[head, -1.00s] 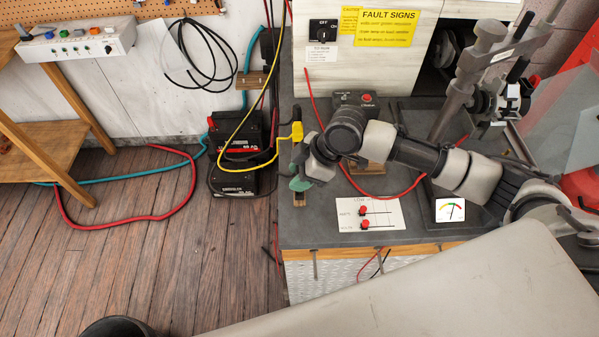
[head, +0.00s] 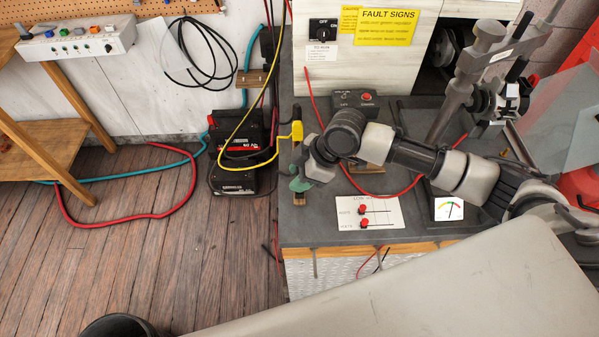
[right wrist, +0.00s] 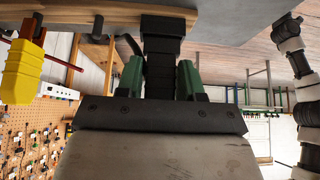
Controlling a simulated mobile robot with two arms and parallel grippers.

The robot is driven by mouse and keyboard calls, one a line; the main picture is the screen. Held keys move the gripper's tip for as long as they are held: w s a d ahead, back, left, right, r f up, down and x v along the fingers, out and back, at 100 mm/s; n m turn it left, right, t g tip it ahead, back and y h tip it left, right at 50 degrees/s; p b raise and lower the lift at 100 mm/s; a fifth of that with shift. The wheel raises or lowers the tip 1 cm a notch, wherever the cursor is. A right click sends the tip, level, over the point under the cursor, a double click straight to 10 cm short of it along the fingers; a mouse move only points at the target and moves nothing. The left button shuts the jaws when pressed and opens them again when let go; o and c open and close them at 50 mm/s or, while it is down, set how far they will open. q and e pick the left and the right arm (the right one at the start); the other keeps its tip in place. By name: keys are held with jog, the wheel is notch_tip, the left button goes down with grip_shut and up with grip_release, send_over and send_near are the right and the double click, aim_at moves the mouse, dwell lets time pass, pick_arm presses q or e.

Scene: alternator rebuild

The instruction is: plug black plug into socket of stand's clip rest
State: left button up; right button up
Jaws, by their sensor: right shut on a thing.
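My right gripper (head: 300,183) has green fingers and is over the left edge of the grey bench. In the right wrist view its fingers (right wrist: 160,80) are shut on the black plug (right wrist: 160,62), which lies between them. The plug's far end meets or overlaps a wider black block (right wrist: 163,26); I cannot tell whether it is inserted. A small brown block (head: 299,199) shows just below the fingers in the head view and may be the clip rest. Its socket is not visible. My left gripper is not in view.
A yellow plug (head: 297,130) on a yellow cable stands at the bench edge behind my gripper; it also shows in the right wrist view (right wrist: 20,72). A red cable (head: 412,186) curves under my right arm. A card with red knobs (head: 367,212) lies in front.

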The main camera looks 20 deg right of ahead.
jog(key=shift+f, duration=0.6)
dwell(0.6)
jog(key=shift+f, duration=0.1)
dwell(1.0)
jog(key=o, duration=0.9)
notch_tip(320, 180, up, 9)
jog(key=p, duration=0.9)
jog(key=shift+f, duration=0.2)
